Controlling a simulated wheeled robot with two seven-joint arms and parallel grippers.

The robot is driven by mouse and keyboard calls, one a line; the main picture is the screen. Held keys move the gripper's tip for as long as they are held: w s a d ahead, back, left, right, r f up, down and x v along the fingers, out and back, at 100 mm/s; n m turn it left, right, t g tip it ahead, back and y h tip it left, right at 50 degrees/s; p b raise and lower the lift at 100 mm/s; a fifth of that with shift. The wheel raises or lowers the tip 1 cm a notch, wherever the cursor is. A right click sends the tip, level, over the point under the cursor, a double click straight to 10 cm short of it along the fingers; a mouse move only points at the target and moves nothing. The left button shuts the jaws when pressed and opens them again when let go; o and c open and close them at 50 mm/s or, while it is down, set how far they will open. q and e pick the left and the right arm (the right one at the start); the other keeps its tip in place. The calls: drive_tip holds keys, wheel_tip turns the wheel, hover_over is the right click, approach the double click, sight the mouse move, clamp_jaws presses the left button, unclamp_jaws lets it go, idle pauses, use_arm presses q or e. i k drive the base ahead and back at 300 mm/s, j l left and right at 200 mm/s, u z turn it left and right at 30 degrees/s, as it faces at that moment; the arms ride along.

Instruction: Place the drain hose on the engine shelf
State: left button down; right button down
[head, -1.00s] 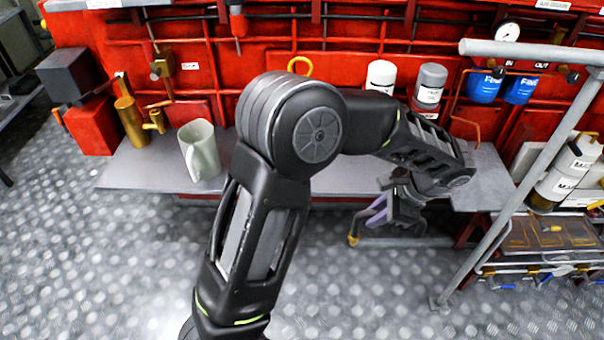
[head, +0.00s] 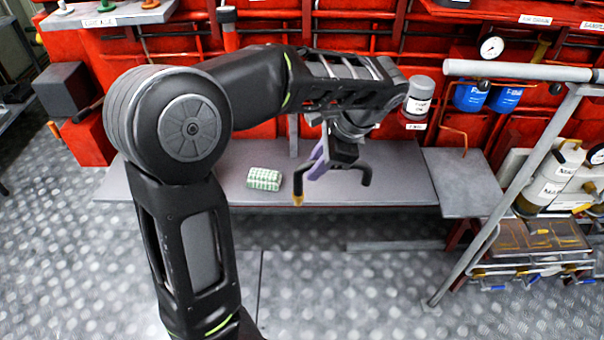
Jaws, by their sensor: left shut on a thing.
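My left gripper (head: 330,165) is shut on a dark, bent hose, which I take as the drain hose (head: 366,176). One end of the hose hangs down at the left with a yellow tip (head: 298,199), and the other bends down at the right. A purple part shows at the gripper. The grey engine shelf (head: 405,185) runs along the red engine. The hose appears in front of or over the shelf, its yellow tip near the front edge in the picture. I cannot tell whether it touches. My right gripper is not in view.
A green-and-white checked packet (head: 264,178) lies on the shelf left of the hose. A grey rail (head: 505,200) and a side plate (head: 462,185) stand at the right. The shelf right of the hose is clear.

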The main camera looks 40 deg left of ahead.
sight(375, 172)
drive_tip(key=i, duration=0.95)
